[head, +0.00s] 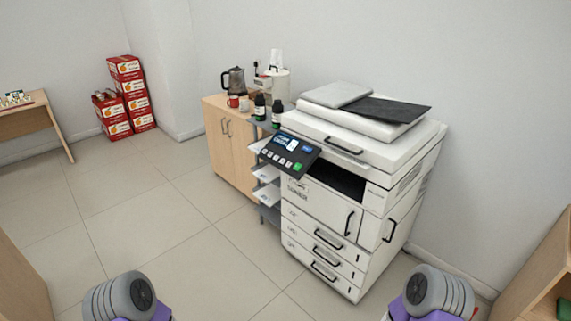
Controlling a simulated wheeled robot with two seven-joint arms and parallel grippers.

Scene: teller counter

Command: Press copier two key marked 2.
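The copier (325,205) is a large white machine against the back wall, right of centre in the head view. Its dark control panel (283,165) sticks out at the front left, tilted, with a lit screen, a row of small pale keys, a blue key and a green key. The small keys (276,157) are too small to read, so I cannot tell which is marked 2. Parts of my two arms show at the bottom edge, left and right, well apart from the copier. Neither of my grippers is in view.
Red boxes (127,95) are stacked in the far left corner. A desk (40,122) stands at left. The tiled floor (165,235) before the copier is clear.

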